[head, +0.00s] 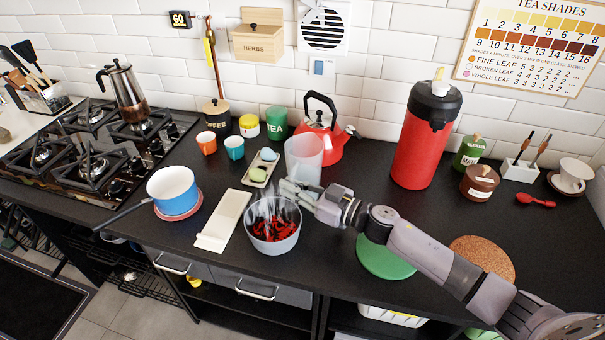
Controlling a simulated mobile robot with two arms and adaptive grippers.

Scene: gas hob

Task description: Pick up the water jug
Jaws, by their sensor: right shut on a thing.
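The water jug (304,155) is a translucent, whitish vessel in the middle of the counter, in front of the red kettle (323,133). It looks roughly upright. My right gripper (290,189) reaches in from the lower right and is shut on the jug at its lower part. The gripper covers the jug's base, so I cannot tell whether it touches the counter. My left gripper is not in view.
A grey bowl (273,237) with red pieces and steam stands just in front of the gripper. A white tray (223,221), a blue pot (173,192) and a gas hob (62,152) lie to the left. A tall red dispenser (415,150) stands right of the kettle.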

